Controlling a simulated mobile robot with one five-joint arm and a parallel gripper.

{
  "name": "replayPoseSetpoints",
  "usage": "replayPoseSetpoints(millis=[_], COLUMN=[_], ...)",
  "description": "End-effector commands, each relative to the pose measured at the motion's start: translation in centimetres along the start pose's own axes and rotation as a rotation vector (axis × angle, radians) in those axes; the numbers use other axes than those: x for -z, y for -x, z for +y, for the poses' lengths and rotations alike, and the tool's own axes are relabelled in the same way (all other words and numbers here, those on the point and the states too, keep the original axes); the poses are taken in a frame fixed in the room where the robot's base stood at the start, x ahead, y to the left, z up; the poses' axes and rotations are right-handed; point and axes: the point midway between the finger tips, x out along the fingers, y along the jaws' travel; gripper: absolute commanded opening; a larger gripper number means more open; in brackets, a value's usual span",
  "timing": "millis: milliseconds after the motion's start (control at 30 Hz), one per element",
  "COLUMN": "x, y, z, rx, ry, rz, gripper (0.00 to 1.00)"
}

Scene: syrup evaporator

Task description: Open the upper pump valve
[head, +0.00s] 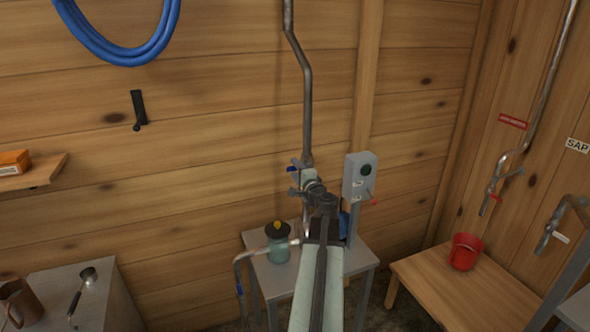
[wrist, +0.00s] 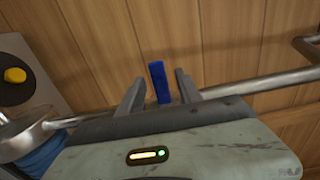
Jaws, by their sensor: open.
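The upper pump valve sits on the vertical steel pipe (head: 307,120) above the pump table. Its blue lever (wrist: 158,82) stands upright in the wrist view, between my two spread fingers. In the head view blue shows at the valve (head: 292,169), just left of my gripper (head: 306,180). My gripper is open around the lever, with gaps visible on both sides. The valve body is mostly hidden behind my gripper and arm. A lower valve with a blue lever (head: 239,291) is on the pipe at the lower left.
A grey control box (head: 358,178) with a red lever stands close right of my gripper. A pump jar with a yellow knob (head: 277,227) stands on the small table (head: 356,262). A red bucket (head: 465,252) sits on a wooden bench at right. The wooden wall is close behind.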

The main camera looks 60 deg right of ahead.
Motion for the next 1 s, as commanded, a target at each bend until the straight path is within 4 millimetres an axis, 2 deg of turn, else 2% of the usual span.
replayPoseSetpoints(millis=[33, 100, 300, 333, 467, 500, 1000], x=[0.07, 0.03, 0.0, 0.0, 0.02, 0.02, 0.15], y=[-0.94, -1.37, -1.33, -1.33, -1.31, -1.31, -1.24], z=[0.0, 0.0, 0.0, 0.0, 0.0, 0.01, 0.02], rx=[0.0, 0.0, 0.0, 0.0, 0.0, 0.0, -0.001], ry=[0.0, 0.0, 0.0, 0.0, 0.0, 0.001, 0.001], rz=[-0.001, -0.001, 0.0, 0.0, 0.0, 0.0, 0.002], gripper=[0.42, 0.42, 0.42, 0.39, 0.03, 0.0, 0.0])
